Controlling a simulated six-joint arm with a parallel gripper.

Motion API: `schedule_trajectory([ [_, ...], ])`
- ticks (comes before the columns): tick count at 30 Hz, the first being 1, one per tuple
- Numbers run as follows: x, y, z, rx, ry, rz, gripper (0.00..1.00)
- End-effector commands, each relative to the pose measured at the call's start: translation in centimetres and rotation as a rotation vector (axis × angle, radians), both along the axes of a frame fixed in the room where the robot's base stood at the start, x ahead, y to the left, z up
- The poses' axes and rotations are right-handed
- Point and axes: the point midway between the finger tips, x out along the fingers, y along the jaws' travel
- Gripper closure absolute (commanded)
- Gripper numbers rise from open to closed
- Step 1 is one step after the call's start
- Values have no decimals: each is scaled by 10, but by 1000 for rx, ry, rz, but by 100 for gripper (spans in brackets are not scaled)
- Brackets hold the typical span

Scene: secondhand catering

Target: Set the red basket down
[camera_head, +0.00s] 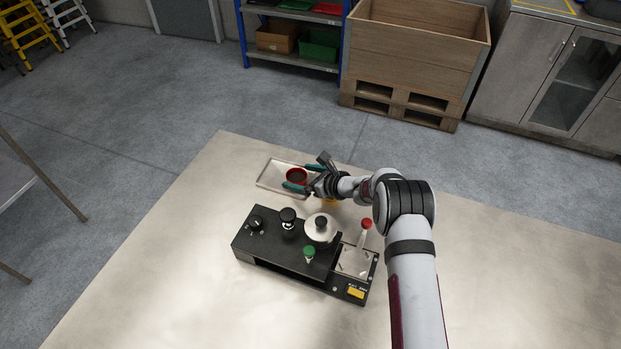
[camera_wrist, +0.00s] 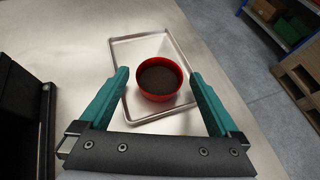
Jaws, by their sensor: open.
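The red basket (camera_head: 296,170) is round and upright, with dark contents. It rests on a shallow metal tray (camera_head: 267,179) on the table. It also shows in the wrist view (camera_wrist: 158,98), standing on the tray's bare metal (camera_wrist: 134,110). My gripper (camera_head: 300,177) is open, with teal fingers on either side of the basket in the head view. In the wrist view my gripper (camera_wrist: 160,76) has a clear gap between each finger and the basket. I cannot tell how high the fingertips are above the tray.
The table (camera_head: 170,250) is clear at left.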

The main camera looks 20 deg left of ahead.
Motion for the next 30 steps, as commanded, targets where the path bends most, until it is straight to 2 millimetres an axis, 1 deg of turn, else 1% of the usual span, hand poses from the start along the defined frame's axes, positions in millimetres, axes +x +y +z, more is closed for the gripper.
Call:
schedule_trajectory([
  [9, -24, -64, 38, 1, 0, -4, 2],
  [12, -30, -81, 48, 0, -1, -2, 2],
  [15, -34, -90, 52, 0, 0, -1, 2],
  [20, -37, -93, 56, -2, -3, 4, 2],
  [22, -43, -94, 72, -13, -32, 44, 2],
  [23, -49, -96, 86, -25, -57, 80, 2],
  [25, -77, -103, 128, -77, -144, 213, 2],
  [26, -94, -109, 148, -110, -188, 286, 2],
  [27, -123, -120, 173, -165, -250, 390, 2],
  [29, -172, -142, 203, -261, -336, 554, 2],
  [30, -207, -160, 216, -337, -386, 662, 2],
])
